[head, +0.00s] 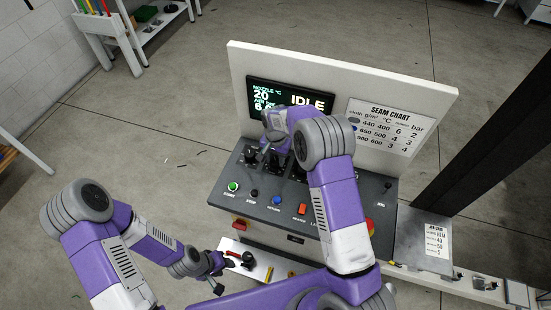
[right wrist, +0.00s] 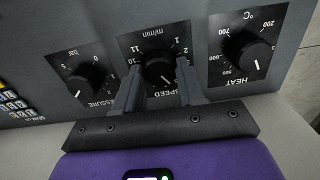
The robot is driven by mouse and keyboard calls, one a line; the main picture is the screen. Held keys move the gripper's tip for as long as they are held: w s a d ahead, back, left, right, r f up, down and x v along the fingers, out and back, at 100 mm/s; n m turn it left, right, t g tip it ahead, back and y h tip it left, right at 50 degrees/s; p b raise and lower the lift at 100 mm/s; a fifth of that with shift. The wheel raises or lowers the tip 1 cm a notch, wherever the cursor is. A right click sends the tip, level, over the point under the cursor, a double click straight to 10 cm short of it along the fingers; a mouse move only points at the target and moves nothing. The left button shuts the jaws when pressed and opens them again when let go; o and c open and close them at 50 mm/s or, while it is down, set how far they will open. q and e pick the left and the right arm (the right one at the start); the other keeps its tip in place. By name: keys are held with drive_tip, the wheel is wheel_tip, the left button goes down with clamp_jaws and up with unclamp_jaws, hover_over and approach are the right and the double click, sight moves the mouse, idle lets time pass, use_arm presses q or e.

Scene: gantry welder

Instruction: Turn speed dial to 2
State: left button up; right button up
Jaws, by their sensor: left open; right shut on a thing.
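The speed dial (right wrist: 158,68) is a black knob on a dark plate marked SPEED and m/min, in the middle of the right wrist view. My right gripper (right wrist: 157,84) is shut on it, with one finger on each side of the knob. The knob's light pointer mark seems to face the lower right; the number it points at is unclear. My left gripper (head: 217,282) is open and empty, low and left of the console (head: 345,188).
The pressure dial (right wrist: 86,77) and the heat dial (right wrist: 249,52) flank the speed dial closely. The screen (head: 262,97) reads IDLE beside a seam chart (head: 385,128). A green button (head: 233,187) and an orange-red switch (head: 302,209) sit along the front. A dark post (head: 485,130) stands at right.

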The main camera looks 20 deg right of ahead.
sight(275, 161)
drive_tip(key=n+b, duration=0.1)
drive_tip(key=n, duration=0.2)
drive_tip(key=n+b, duration=0.1)
drive_tip(key=n, duration=0.3)
drive_tip(key=shift+n, duration=0.4)
drive_tip(key=n+b, duration=0.1)
drive_tip(key=n, duration=0.2)
drive_tip(key=shift+n, duration=2)
drive_tip(key=o, duration=1.1)
drive_tip(key=shift+c, duration=0.2)
wheel_tip(275, 161, up, 8)
drive_tip(key=shift+f, duration=0.2)
